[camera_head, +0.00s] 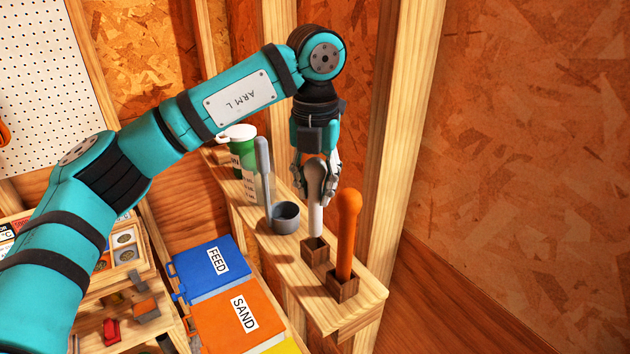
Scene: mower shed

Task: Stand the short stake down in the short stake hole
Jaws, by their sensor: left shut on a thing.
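My left gripper (318,186) is shut on a pale grey-white stake (316,216) with a rounded head, which looks like the short stake. The stake is upright, head up, between the fingers. Its lower end is at the mouth of a small square wooden hole block (314,250) on the shelf. I cannot tell how far the end is inside the hole. An orange stake (348,232) with a rounded head stands upright in a second wooden hole block (342,286), nearer the shelf's front end. My right gripper is not in view.
On the narrow wooden shelf (366,308) a grey cup-like scoop (285,217) with an upright handle stands left of the stakes. A green tub with white lid (240,150) is farther back. Blue FEED (209,268) and orange SAND (238,318) boxes lie below left. A wall post rises behind.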

